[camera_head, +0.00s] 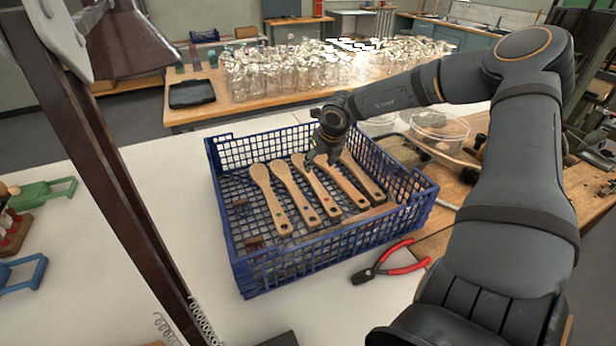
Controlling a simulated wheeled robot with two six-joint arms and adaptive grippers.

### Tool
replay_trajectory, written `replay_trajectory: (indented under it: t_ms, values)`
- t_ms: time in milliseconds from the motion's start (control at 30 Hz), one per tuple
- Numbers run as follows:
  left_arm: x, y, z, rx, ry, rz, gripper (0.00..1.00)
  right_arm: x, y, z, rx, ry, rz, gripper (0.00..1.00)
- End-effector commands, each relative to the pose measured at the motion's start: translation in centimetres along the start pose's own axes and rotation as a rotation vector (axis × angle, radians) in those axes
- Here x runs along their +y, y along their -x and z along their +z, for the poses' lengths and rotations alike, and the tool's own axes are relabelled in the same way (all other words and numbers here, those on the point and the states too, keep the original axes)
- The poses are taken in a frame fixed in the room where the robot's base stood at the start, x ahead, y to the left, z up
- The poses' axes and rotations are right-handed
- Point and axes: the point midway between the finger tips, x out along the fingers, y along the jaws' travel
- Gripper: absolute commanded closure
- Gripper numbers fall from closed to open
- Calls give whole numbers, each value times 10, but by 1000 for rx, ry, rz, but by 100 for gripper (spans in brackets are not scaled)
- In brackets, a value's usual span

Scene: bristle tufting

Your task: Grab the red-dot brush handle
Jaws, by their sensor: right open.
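Several wooden brush handles lie side by side in a blue mesh crate (262,272), their rounded heads toward the back. The red-dot brush handle (322,192) appears to be the middle one, with a small reddish dot near its narrow front end. A green-dot handle (270,198) and a blue-dot handle (293,190) lie to its left, and others lie to its right. My right gripper (318,160) is open, pointing down at the head ends of the middle handles and partly hiding them. I cannot tell whether it touches one. My left gripper is not in view.
Red-handled pliers (390,262) lie in front of the crate's right side. Clear containers (438,125) stand behind it on the right. A dark brown stand (110,160) crosses the left.

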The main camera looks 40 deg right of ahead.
Motion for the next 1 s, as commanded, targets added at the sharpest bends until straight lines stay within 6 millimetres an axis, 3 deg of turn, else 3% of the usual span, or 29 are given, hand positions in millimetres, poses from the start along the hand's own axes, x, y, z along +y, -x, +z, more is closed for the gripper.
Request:
replay_trajectory:
  t_ms: [67, 167, 400, 467, 733, 1000]
  values:
    - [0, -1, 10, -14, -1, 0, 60, -1, -16, -2, 5, 4, -6, 42]
    - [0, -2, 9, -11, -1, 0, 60, -1, -29, -1, 4, 3, -5, 42]
    - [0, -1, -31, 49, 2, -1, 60, 0, -38, 0, 0, 1, -1, 42]
    - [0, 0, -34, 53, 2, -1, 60, -1, -43, 0, 2, 3, -3, 42]
    - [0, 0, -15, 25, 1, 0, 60, -2, -84, 2, 3, 4, -3, 42]
    - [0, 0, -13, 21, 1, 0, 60, -1, -88, 3, -1, 2, 0, 42]
